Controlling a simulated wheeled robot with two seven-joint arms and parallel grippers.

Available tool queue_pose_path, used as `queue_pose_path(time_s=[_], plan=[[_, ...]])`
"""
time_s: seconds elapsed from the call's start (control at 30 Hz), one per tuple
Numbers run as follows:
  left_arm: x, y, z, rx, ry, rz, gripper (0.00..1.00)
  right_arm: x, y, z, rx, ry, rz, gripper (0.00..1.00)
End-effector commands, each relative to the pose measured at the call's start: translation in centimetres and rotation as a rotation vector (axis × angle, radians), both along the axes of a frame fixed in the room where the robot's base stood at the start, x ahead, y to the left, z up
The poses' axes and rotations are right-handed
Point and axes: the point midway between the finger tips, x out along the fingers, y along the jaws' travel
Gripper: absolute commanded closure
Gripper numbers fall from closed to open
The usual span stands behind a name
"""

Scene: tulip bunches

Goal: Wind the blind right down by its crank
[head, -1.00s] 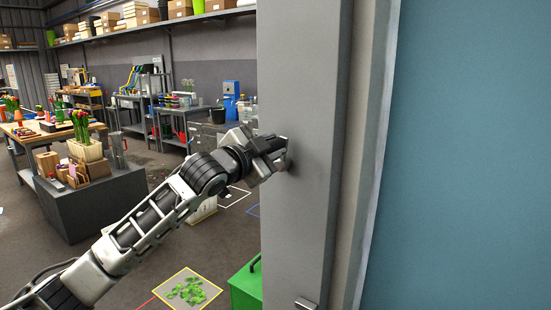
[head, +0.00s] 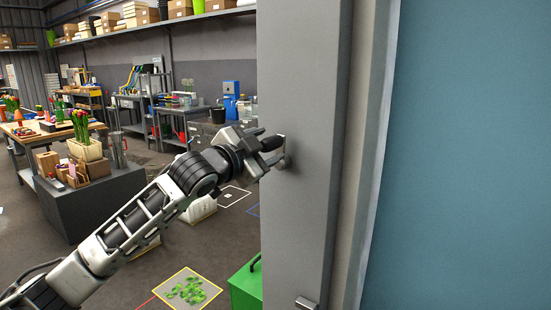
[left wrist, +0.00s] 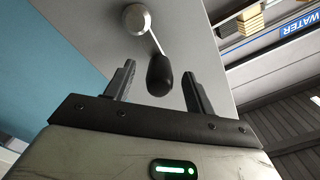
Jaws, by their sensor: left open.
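The crank is on the grey post (head: 298,80). Its round metal hub (left wrist: 137,18) and thin arm lead to a black knob (left wrist: 159,76) in the left wrist view. My left gripper (left wrist: 159,70) is open, with the knob between its two fingers and a gap on each side. In the head view my left gripper (head: 264,152) is at the post's left face, by the hub (head: 283,162). The plain blue sheet (head: 455,150), apparently the blind, fills the right side from top to bottom; its lower edge is out of view.
A green box (head: 246,286) stands at the foot of the post. A dark block with tulips in a planter (head: 86,149) stands at the left. Floor between is mostly open.

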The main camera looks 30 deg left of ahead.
Motion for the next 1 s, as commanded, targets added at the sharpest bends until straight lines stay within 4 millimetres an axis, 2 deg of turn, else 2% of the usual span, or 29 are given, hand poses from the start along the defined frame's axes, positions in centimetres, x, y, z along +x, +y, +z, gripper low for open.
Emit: queue_pose_path(time_s=[0.5,0.87,1.0], plan=[[-5.0,0.4,-0.3,0.001,0.002,-0.001,0.45,-0.1,0.0,-1.6,0.001,-0.003,0.001,0.64],[-5.5,0.3,0.1,0.001,0.000,-0.001,0.45,0.0,0.0,-1.4,0.002,-0.008,0.002,0.64],[-5.5,0.4,2.1,0.001,-0.001,-0.001,0.45,0.0,0.1,0.1,0.000,-0.003,0.003,0.64]])
